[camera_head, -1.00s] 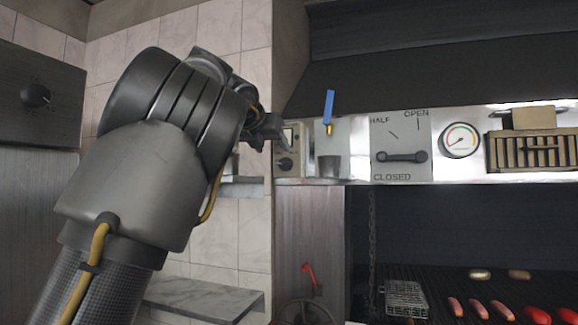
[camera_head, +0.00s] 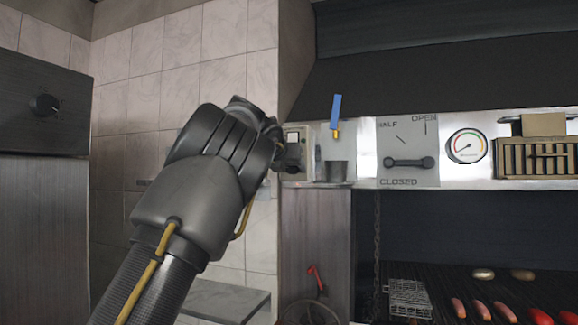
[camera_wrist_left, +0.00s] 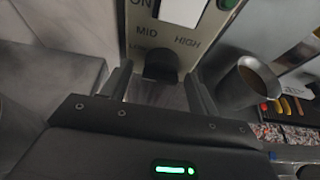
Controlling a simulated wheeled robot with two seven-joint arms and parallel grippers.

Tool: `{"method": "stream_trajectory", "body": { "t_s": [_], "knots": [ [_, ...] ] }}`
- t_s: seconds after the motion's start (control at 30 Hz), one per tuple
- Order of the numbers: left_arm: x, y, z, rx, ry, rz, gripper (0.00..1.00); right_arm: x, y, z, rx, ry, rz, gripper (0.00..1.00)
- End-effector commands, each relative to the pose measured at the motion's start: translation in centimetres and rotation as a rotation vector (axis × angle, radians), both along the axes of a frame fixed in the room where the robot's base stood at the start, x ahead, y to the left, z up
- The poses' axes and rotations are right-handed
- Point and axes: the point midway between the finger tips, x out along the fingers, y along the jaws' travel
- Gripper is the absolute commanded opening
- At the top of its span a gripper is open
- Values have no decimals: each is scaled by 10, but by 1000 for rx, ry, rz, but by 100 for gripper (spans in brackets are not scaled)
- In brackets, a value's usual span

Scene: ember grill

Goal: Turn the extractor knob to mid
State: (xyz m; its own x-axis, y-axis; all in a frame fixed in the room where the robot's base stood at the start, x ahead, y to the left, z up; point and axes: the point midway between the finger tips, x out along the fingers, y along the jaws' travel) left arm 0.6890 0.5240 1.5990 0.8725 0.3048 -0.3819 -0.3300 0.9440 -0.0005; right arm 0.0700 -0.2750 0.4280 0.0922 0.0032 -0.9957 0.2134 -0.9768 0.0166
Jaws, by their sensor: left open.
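The extractor panel (camera_head: 300,135) is a small pale plate on the grill front, just right of my left gripper (camera_head: 274,150). In the left wrist view the panel (camera_wrist_left: 188,25) carries the words ON, LOW, MID and HIGH. The dark extractor knob (camera_wrist_left: 155,68) sits below MID there, in line with the space between the fingertips of my left gripper (camera_wrist_left: 160,88). The gripper is open, with one finger on either side of the knob. I cannot tell whether they touch it, or which label it points to. My right gripper is not in view.
A metal cup (camera_head: 337,171) stands on a ledge right of the panel, close to the right finger in the wrist view (camera_wrist_left: 250,82). A blue-handled tool (camera_head: 336,112) is above it. The damper lever (camera_head: 408,162) and gauge (camera_head: 466,146) are farther right.

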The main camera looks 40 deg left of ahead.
Motion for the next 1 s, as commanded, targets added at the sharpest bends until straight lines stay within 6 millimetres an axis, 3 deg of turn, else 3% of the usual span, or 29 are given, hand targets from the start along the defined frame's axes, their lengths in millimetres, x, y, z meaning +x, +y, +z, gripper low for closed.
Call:
{"method": "stream_trajectory", "body": {
  "t_s": [0.13, 0.47, 0.77, 1.0],
  "knots": [
    [0, 0, 0, 0, 0, 0, 59, -1, 0, 0, 1, 1, 0, 36],
    [0, 0, 0, 0, 0, 0, 16, -1, 2, 0, 2, 1, -1, 36],
    [0, -1, -1, 38, 15, -1, 15, -1, 2, -1, 2, 2, -1, 36],
    [1, -2, -2, 173, 64, -1, 15, -1, 2, -5, 2, 2, -1, 36]
  ]
}}
